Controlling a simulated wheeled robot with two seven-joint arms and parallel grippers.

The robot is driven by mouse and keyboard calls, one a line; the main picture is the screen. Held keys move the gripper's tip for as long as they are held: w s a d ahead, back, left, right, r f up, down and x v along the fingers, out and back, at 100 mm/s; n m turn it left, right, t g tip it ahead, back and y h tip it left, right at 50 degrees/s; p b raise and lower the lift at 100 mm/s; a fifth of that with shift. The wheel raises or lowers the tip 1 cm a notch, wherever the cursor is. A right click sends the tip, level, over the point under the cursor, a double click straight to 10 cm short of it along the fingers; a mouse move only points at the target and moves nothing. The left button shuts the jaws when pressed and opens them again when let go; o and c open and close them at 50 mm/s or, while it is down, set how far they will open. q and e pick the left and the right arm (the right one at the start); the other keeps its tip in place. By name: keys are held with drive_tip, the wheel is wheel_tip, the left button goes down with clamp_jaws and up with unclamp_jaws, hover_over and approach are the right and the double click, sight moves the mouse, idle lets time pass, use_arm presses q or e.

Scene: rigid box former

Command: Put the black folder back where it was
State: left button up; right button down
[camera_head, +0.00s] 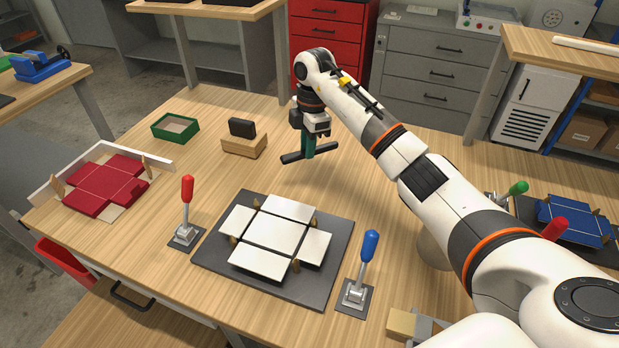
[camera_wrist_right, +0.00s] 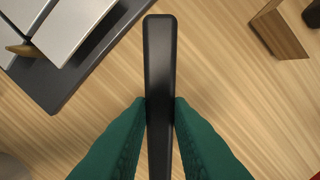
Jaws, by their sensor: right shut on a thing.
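The black folder is a slim dark bar (camera_head: 291,158) with rounded ends; it also runs up the middle of the right wrist view (camera_wrist_right: 160,55). My right gripper (camera_head: 309,150) has green fingers, which are closed on both sides of the bar in the wrist view (camera_wrist_right: 160,115). The bar lies level over the table behind the dark base plate; I cannot tell how high it is. A wooden block (camera_head: 244,146) with a black piece (camera_head: 242,127) on top stands left of my right gripper. My left gripper is not in view.
White panels (camera_head: 275,232) lie on the dark base plate (camera_head: 209,253), between a red-handled lever (camera_head: 187,190) and a blue-handled lever (camera_head: 369,247). A green tray (camera_head: 175,128) and a red cross-shaped blank (camera_head: 107,185) are at left. A blue blank (camera_head: 575,221) is at right.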

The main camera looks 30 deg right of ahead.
sight(307, 180)
wheel_tip(307, 180, down, 8)
drive_tip(key=shift+r+p, duration=0.1)
drive_tip(key=shift+p, duration=0.45)
drive_tip(key=shift+f, duration=0.25)
drive_tip(key=c, duration=1.3)
unclamp_jaws()
drive_tip(key=shift+r, duration=0.1)
drive_tip(key=r, duration=0.4)
drive_tip(key=r+b, duration=0.1)
drive_tip(key=r, duration=0.3)
drive_tip(key=d+r+b, duration=0.1)
drive_tip(key=r, duration=0.3)
